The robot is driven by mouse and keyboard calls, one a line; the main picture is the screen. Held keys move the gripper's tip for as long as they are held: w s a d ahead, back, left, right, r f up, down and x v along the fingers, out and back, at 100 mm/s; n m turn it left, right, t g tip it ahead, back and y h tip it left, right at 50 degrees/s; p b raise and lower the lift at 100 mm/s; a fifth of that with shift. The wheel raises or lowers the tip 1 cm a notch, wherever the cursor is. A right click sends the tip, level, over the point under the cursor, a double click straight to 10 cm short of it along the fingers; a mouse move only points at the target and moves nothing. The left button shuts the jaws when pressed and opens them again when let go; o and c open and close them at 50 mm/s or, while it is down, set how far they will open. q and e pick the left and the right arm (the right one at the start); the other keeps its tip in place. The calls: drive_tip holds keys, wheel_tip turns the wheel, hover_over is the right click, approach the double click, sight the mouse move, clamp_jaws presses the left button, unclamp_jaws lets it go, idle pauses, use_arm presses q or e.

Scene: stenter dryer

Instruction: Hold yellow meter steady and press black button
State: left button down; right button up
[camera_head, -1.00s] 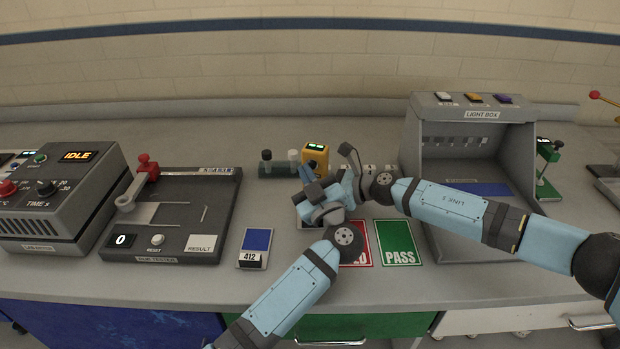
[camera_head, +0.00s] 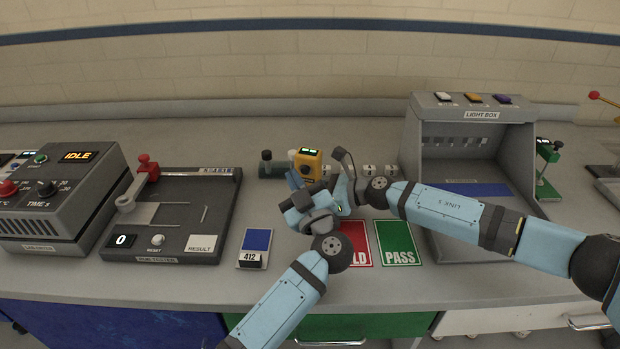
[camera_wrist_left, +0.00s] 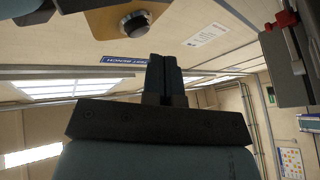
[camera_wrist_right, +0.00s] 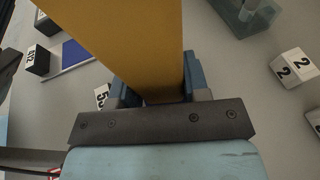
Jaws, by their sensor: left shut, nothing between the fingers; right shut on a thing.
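The yellow meter (camera_head: 308,165) is upright in the head view, with a lit green display on top. My right gripper (camera_wrist_right: 155,92) is shut on the meter's yellow body (camera_wrist_right: 125,40), which lies between its fingers in the right wrist view. My left gripper (camera_head: 294,180) is shut and empty, close in front of the meter. In the left wrist view its closed fingertips (camera_wrist_left: 166,60) point toward the meter's underside region, where the round black button (camera_wrist_left: 135,22) shows on the yellow face (camera_wrist_left: 110,20). A visible gap separates fingertips and button. My arms hide the meter's lower part in the head view.
A rub tester (camera_head: 175,215) and a block marked 412 (camera_head: 252,259) are to the left. A red card (camera_head: 357,245) and a green PASS card (camera_head: 398,243) lie in front. The light box (camera_head: 470,150) stands right.

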use_arm(q)
drive_tip(key=s, duration=0.2)
drive_tip(key=s+a, duration=0.1)
drive_tip(key=s, duration=0.1)
drive_tip(key=shift+s+a+f, duration=0.1)
drive_tip(key=shift+s+f, duration=0.05)
drive_tip(key=shift+s, duration=0.2)
idle(2.0)
drive_tip(key=s+n+h, duration=0.1)
drive_tip(key=n, duration=0.4)
drive_tip(key=s+n+h, duration=0.1)
drive_tip(key=n, duration=0.5)
drive_tip(key=s+a+f+n+h, duration=0.1)
drive_tip(key=n, duration=0.4)
drive_tip(key=shift+s+n, duration=0.35)
drive_tip(key=shift+n, duration=0.05)
drive_tip(key=shift+w+d, duration=0.1)
drive_tip(key=w+d, duration=0.2)
drive_tip(key=w, duration=0.6)
drive_tip(key=shift+w+d, duration=0.15)
drive_tip(key=shift+w, duration=0.1)
idle(1.2)
